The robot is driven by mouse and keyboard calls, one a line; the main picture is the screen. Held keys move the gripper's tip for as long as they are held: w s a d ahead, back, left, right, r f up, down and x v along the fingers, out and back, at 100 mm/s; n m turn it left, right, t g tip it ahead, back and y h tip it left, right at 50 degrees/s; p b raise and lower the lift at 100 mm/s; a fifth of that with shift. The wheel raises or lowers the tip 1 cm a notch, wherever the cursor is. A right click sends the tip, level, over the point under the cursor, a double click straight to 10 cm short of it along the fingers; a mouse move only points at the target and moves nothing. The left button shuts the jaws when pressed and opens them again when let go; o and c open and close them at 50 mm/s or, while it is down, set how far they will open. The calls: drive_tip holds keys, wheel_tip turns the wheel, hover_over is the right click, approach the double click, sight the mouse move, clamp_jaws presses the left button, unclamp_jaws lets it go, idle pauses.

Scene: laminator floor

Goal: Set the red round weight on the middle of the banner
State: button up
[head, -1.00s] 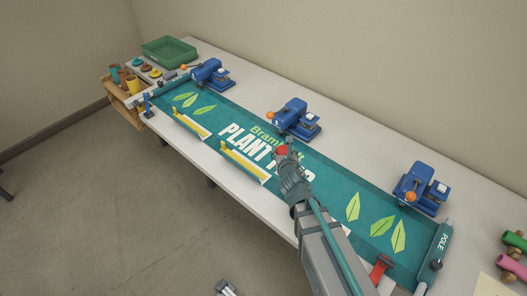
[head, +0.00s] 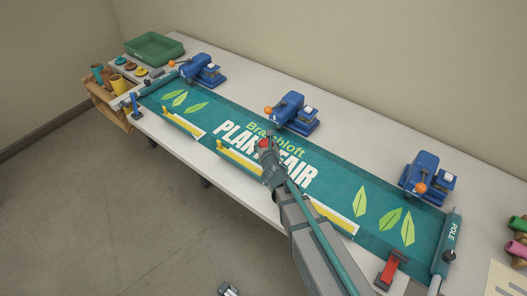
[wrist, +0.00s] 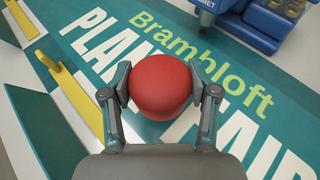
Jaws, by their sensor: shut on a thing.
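The red round weight (wrist: 160,84) sits between the two fingers of my gripper (wrist: 162,80) in the wrist view. My gripper is shut on its sides. In the head view the weight (head: 264,142) shows as a small red spot at the end of my gripper (head: 267,150), over the lettering near the middle of the banner. The teal banner (head: 330,178) lies flat along the table, with "Brambloft" and "PLANT FAIR" printed on it. The weight and gripper hide some letters. I cannot tell whether the weight touches the banner.
Several blue devices stand along the banner's back edge, one (head: 290,112) behind the middle. Yellow-edged strips (head: 240,160) line its front edge. A red clamp (head: 391,268) and a pole (head: 447,245) are at the right end. A green tray (head: 154,48) stands at the far left.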

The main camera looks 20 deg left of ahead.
drive_tip(key=f+b, duration=0.2)
drive_tip(key=f, duration=0.1)
drive_tip(key=shift+w+a+b, duration=0.2)
drive_tip(key=shift+a+b, duration=0.2)
drive_tip(key=shift+d+f+b, duration=0.1)
drive_tip(key=shift+f+b, duration=0.35)
drive_tip(key=shift+b, duration=0.1)
drive_tip(key=shift+f, duration=0.1)
drive_tip(key=o, duration=1.5)
